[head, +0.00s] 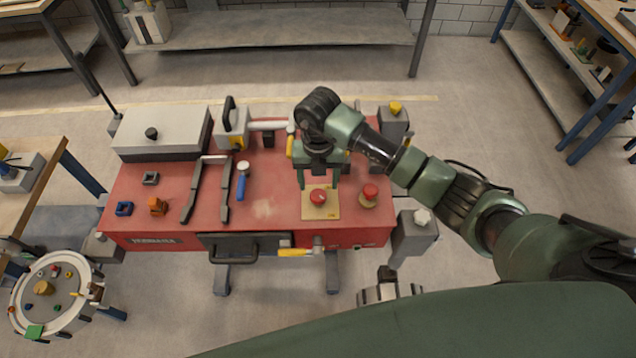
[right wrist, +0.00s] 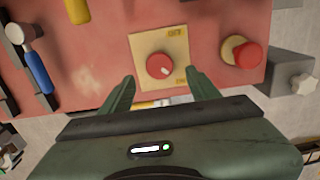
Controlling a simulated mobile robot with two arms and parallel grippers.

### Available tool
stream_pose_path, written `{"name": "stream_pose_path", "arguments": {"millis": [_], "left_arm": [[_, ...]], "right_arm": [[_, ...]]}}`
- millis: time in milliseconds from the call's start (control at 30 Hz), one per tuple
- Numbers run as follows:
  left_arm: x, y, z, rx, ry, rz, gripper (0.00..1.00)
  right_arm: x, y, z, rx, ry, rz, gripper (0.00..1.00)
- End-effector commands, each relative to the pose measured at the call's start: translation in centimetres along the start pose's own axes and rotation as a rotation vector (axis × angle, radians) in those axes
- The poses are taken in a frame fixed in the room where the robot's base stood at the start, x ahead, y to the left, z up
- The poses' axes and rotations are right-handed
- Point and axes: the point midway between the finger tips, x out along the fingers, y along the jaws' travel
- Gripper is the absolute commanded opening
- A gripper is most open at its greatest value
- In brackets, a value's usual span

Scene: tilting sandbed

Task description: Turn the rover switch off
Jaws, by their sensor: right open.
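The rover switch is a round red knob (head: 318,196) on a square tan plate (head: 320,212), on the red top of the rover. The knob also shows in the right wrist view (right wrist: 160,66). A short pale mark on it points to the lower right, towards small lettering by the plate's lower right corner; more lettering is at the plate's top. My right gripper (head: 318,186) points down over the plate. Its fingers are open, one on each side of the knob in the picture; the right wrist view (right wrist: 159,76) shows a gap to the knob. My left gripper is not in view.
A red mushroom button (head: 370,192) stands close to the right of the plate. A blue-handled tool (head: 242,182) and a black-and-grey handle (head: 206,188) lie to the left. A yellow lever (head: 294,252) is on the front edge. A round white tray (head: 50,318) stands at lower left.

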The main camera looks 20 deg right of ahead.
Motion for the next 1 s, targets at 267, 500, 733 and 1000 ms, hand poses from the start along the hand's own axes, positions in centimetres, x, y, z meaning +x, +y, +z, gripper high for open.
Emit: {"name": "stream_pose_path", "arguments": {"millis": [267,500,733,1000], "left_arm": [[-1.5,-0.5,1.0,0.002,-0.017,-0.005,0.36],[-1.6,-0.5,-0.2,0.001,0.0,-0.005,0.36],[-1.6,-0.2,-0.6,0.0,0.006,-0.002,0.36],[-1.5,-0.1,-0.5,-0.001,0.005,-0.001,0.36]], "right_arm": [[4.0,0.1,-0.1,0.001,0.004,0.002,0.61],[5.2,0.1,0.0,-0.001,0.001,0.004,0.61],[5.2,0.1,0.0,-0.001,0.001,0.004,0.45],[5.2,0.1,0.0,-0.003,0.0,0.004,0.0]]}}
